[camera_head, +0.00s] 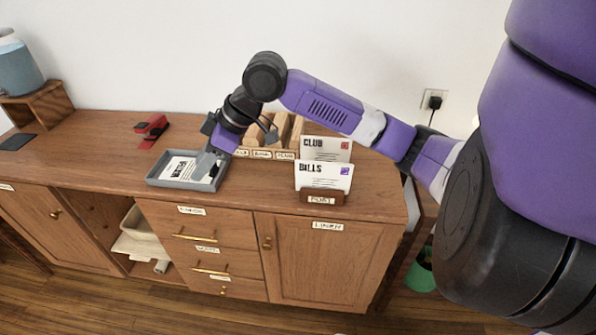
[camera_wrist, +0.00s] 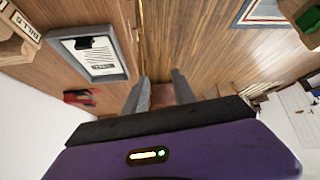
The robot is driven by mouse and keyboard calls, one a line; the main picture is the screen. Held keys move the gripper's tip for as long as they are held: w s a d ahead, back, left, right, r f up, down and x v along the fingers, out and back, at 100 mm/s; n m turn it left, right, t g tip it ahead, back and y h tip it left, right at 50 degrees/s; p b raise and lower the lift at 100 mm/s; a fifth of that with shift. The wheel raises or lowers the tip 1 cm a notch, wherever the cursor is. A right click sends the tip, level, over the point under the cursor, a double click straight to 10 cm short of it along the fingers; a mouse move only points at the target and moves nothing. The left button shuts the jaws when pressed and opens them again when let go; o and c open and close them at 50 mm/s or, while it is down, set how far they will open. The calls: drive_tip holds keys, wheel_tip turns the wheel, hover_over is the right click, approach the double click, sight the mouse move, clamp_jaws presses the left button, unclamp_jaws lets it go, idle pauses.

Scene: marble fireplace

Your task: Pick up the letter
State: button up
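The letter (camera_head: 180,168) is a white sheet with dark print, lying flat in a shallow grey tray (camera_head: 152,183) on the wooden cabinet top. In the wrist view the letter (camera_wrist: 97,57) lies in the tray (camera_wrist: 60,50) to the left of the fingers, with a small black piece at its edge. My gripper (camera_head: 206,163) is over the tray's right side in the head view and hides part of it. In the wrist view my gripper (camera_wrist: 160,76) has its two fingers apart, with nothing held between them. I cannot tell its exact height above the tray.
White envelopes marked CLUB (camera_head: 326,147) and BILLS (camera_head: 323,175) stand in a wooden holder (camera_head: 322,198) right of the tray. A wooden sorter (camera_head: 284,135) stands behind. A red stapler (camera_head: 152,128) lies to the left. The cabinet top left of the tray is mostly clear.

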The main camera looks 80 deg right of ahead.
drive_tip(key=s+d+f+m+g+h+p, duration=0.15)
drive_tip(key=s+d+g, duration=0.25)
drive_tip(key=s+d, duration=0.55)
drive_tip(key=r+g, duration=0.1)
drive_tip(key=g, duration=0.2)
hover_over(324, 166)
drive_tip(key=shift+w+m+h, duration=0.25)
drive_tip(key=shift+m+h, duration=0.1)
drive_tip(key=shift+m, duration=0.1)
drive_tip(key=shift+s+d+f, duration=0.15)
drive_tip(key=shift+s+f, duration=0.05)
drive_tip(key=shift+s, duration=0.05)
wheel_tip(324, 166, down, 7)
drive_tip(key=shift+f+p, duration=0.15)
drive_tip(key=shift+p, duration=0.35)
clamp_jaws()
